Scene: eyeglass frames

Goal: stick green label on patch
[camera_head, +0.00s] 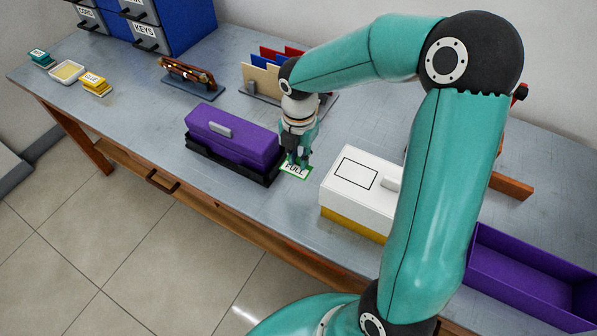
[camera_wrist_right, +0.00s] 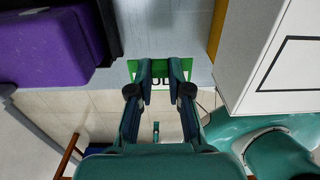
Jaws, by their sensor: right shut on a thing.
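The green-bordered label (camera_head: 295,171) has a white middle with dark lettering that looks like FULL. It is at the table's front edge, between the purple case and the white-lidded box. My right gripper (camera_head: 298,158) points down and is shut on the label; in the right wrist view the fingertips (camera_wrist_right: 160,76) cover part of the label (camera_wrist_right: 160,66). The patch, a black-outlined rectangle (camera_head: 357,173), is on the white lid of a box with a yellow base. Its outline shows partly in the right wrist view (camera_wrist_right: 290,65). My left gripper is out of view.
The purple case (camera_head: 232,138) in a black tray stands left of the label. The white box (camera_head: 345,195) has a raised handle. A purple open bin (camera_head: 530,285) is at right. A file rack (camera_head: 262,90) and glasses stand (camera_head: 190,78) are behind.

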